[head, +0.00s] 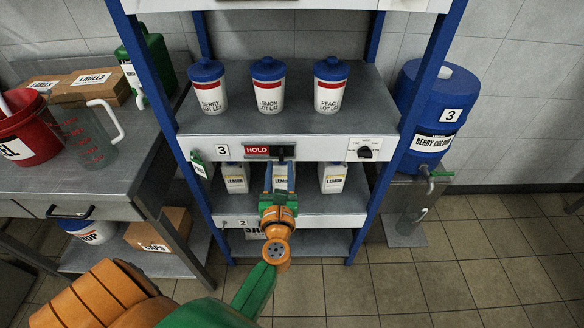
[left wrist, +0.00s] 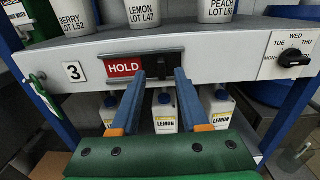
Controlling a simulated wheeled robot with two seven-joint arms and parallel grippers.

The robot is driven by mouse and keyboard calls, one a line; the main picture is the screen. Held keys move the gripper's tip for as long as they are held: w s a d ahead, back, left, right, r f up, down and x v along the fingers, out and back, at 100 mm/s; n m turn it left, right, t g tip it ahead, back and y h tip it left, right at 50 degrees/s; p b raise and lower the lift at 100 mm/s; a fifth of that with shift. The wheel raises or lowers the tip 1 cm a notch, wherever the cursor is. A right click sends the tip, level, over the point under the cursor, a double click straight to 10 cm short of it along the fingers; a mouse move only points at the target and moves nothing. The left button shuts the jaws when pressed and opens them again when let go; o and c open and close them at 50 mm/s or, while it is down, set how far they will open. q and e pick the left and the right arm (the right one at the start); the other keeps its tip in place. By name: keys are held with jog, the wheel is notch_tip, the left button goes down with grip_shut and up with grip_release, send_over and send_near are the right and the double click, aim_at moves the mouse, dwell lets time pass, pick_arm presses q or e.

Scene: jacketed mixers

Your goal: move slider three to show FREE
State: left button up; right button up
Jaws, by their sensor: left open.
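Slider three is on the front rail of the upper shelf, beside a white plate reading 3 (left wrist: 74,72). Its window shows a red HOLD sign (head: 257,150), also clear in the left wrist view (left wrist: 124,68). No FREE sign shows. My left gripper (left wrist: 162,76) is open. Its two blue fingers point at the rail, with the knob seen between them. Contact cannot be told. In the head view the gripper (head: 280,183) is below the slider. My right gripper is out of view.
White tubs with blue lids, such as the lemon one (head: 268,85), stand on the upper shelf. Lemon bottles (head: 235,177) stand just below the rail. A day dial (head: 366,152) is at the rail's right. Blue posts (head: 415,95) flank the shelf.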

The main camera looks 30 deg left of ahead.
aim_at(281, 156)
pick_arm(q)
jog(key=x, duration=0.3)
jog(key=shift+a, duration=0.3)
jog(key=shift+w+d, duration=0.3)
grip_shut()
dwell(0.8)
